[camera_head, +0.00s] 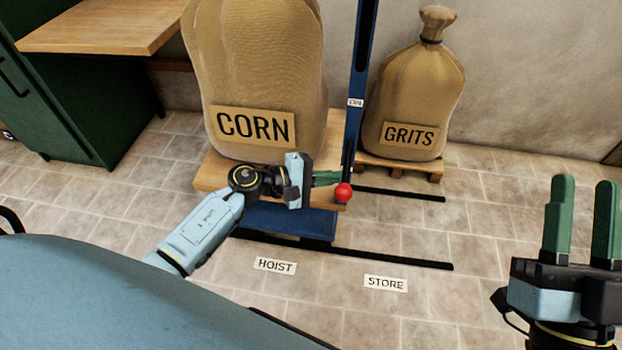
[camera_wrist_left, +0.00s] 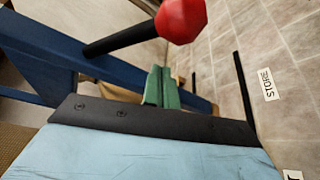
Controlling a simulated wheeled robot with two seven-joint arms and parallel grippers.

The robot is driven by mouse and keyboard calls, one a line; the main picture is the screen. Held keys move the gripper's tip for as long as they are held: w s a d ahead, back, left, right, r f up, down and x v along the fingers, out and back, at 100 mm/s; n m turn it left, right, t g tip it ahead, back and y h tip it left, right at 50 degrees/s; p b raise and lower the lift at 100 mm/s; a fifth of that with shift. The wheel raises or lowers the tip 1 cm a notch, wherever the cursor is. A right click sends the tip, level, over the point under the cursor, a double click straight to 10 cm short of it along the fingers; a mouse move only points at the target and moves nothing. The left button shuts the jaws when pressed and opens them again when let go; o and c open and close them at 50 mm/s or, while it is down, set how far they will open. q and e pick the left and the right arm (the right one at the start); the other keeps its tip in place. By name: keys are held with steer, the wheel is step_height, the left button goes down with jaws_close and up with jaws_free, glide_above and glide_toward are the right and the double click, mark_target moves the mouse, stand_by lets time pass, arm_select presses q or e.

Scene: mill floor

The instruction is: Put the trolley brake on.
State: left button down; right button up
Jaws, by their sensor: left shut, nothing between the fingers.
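The blue trolley (camera_head: 290,220) stands on dark floor rails and carries the CORN sack (camera_head: 255,80) on a wooden deck. Its brake lever shows in the left wrist view as a black rod (camera_wrist_left: 118,40) with a red knob (camera_wrist_left: 181,18). In the head view the red knob (camera_head: 343,193) sits at the trolley's right end, beside the blue post (camera_head: 360,80). My left gripper (camera_head: 338,178) is shut and empty, its green fingertips (camera_wrist_left: 161,85) close to the knob and rod; I cannot tell whether they touch. My right gripper (camera_head: 585,183) is open and empty, far right.
A GRITS sack (camera_head: 412,100) stands on a pallet (camera_head: 400,168) behind the rails. Floor labels read HOIST (camera_head: 275,265) and STORE (camera_head: 386,283). A green cabinet (camera_head: 75,95) and wooden top (camera_head: 100,28) are at the left. The floor at the right is clear.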

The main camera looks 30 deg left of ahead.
arm_select(q)
steer(key=shift+s+d+r, duration=0.15)
steer(key=shift+s+r, duration=0.05)
steer(key=shift+s, duration=0.3)
steer(key=shift+s+d+r, duration=0.15)
steer(key=shift+s+r, duration=0.1)
steer(key=shift+s, duration=0.3)
steer(key=shift+s+d+r, duration=0.15)
steer(key=shift+s+r, duration=0.05)
steer(key=shift+s, duration=0.3)
steer(key=shift+r+p, duration=0.1)
steer(key=shift+p, duration=0.25)
